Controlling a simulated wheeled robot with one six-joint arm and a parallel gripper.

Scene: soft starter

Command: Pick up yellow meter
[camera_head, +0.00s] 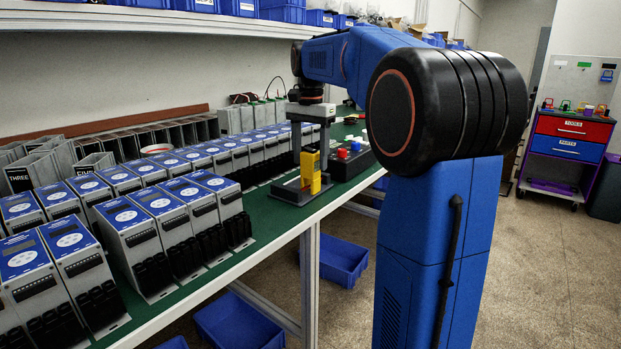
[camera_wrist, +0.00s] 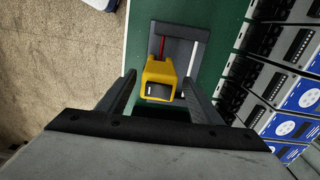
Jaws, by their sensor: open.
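The yellow meter (camera_head: 311,172) stands upright on a dark grey stand (camera_head: 287,190) on the green bench top. In the wrist view the yellow meter (camera_wrist: 159,78) is seen from above, on its grey stand (camera_wrist: 186,32). My gripper (camera_head: 309,140) is above the stand, pointing down. In the wrist view its two fingers (camera_wrist: 160,90) are apart, one to each side of the yellow meter, with gaps visible. Whether the fingertips have reached the meter's height is hard to tell. A red strip and a white strip show on the stand.
Rows of blue-topped soft starters (camera_head: 158,201) fill the bench left of the stand; they also show at right in the wrist view (camera_wrist: 290,128). A dark box with red and blue buttons (camera_head: 350,155) is close on the right. Blue bins (camera_head: 340,258) are below the bench.

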